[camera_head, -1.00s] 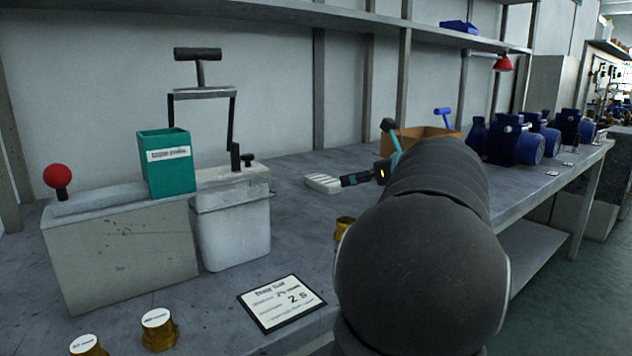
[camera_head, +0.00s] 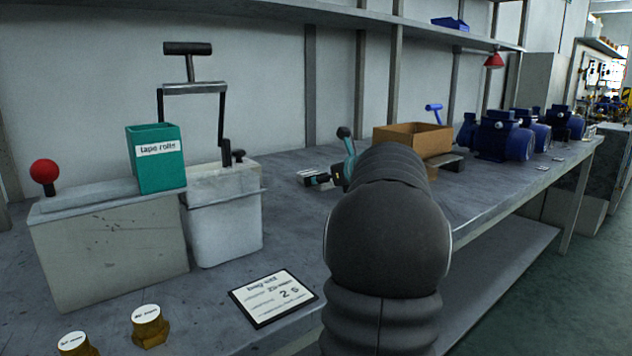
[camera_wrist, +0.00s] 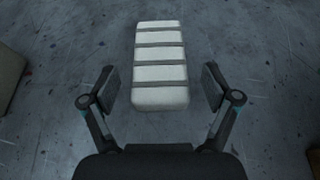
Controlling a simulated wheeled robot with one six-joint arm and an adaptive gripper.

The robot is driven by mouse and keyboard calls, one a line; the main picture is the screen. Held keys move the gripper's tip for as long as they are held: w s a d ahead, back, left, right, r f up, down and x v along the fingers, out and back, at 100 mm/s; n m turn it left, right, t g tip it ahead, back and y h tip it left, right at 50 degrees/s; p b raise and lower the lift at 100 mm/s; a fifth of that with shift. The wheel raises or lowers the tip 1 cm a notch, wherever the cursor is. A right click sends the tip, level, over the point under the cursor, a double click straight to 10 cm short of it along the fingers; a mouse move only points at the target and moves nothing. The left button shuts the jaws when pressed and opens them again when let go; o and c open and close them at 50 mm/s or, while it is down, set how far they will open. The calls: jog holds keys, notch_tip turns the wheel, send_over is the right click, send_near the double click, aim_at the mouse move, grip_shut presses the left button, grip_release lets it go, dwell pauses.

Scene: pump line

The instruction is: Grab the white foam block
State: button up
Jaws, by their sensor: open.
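The white foam block (camera_wrist: 160,64) lies flat on the grey bench. It is long, with several dark bands across it. In the wrist view my gripper (camera_wrist: 160,90) is open, with one finger on each side of the block's near end and a gap on both sides. In the head view the block (camera_head: 308,172) is mostly hidden behind my gripper (camera_head: 325,181).
A cardboard box (camera_head: 412,138) stands beyond my arm, with blue pumps (camera_head: 503,136) farther right. At left are a green tape rolls bin (camera_head: 156,158), a white container (camera_head: 225,215) and a red knob (camera_head: 44,171). A sign (camera_head: 273,297) lies in front.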

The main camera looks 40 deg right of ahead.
jog(key=shift+x, duration=0.9)
jog(key=c, duration=0.9)
jog(key=shift+r, duration=0.1)
jog(key=shift+c, duration=0.2)
